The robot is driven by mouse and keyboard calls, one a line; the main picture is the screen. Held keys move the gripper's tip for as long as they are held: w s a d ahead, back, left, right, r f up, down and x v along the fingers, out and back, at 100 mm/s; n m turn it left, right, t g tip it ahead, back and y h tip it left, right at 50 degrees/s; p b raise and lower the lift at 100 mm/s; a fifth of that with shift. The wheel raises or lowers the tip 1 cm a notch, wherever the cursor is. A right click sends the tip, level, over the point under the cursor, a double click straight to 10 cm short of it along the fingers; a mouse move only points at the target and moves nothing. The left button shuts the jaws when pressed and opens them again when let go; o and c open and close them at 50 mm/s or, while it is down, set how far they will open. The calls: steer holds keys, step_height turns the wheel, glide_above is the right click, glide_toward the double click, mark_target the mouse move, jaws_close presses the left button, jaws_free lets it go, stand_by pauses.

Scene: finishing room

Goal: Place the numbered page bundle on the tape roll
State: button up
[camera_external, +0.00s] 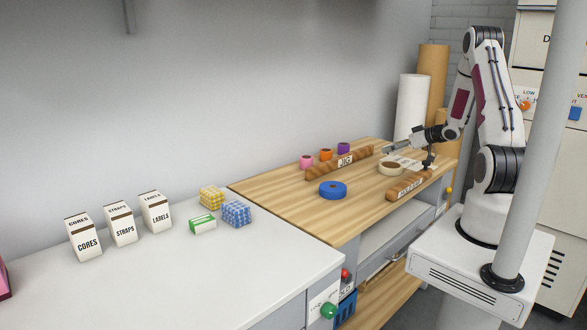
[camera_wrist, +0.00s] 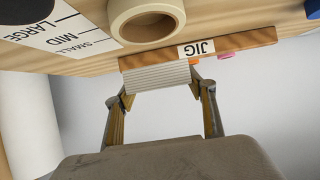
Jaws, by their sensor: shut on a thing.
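My gripper (camera_wrist: 160,84) is shut on the numbered page bundle (camera_wrist: 157,77), a pale grey block with ribbed page edges. No number is readable on it. The gripper (camera_external: 391,150) is over the back right part of the wooden bench in the external view, where the bundle is too small to make out clearly. A cream tape roll (camera_wrist: 121,17) lies on the bench, apart from the bundle in the wrist view. In the external view the cream roll (camera_external: 384,168) lies flat just below the gripper. A blue tape roll (camera_external: 333,189) lies flat nearer the front left.
A wooden jig bar (camera_external: 325,170) lies behind the rolls, with small pink, orange and purple rolls beyond it. A size card (camera_wrist: 68,30) lies beside the cream roll. Another wooden bar (camera_external: 404,187) lies at the bench's front edge. Tall upright rolls (camera_external: 411,103) stand behind.

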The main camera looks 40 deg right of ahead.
steer(key=shift+f, duration=0.35)
steer(key=shift+f, duration=1.9)
steer(key=shift+f, duration=0.4)
steer(key=o, duration=1.2)
steer(key=shift+o, duration=0.2)
steer(key=shift+r, duration=0.15)
steer(key=shift+s+r, duration=0.1)
steer(key=shift+r, duration=0.25)
steer(key=v, duration=1.1)
steer(key=shift+s, duration=0.4)
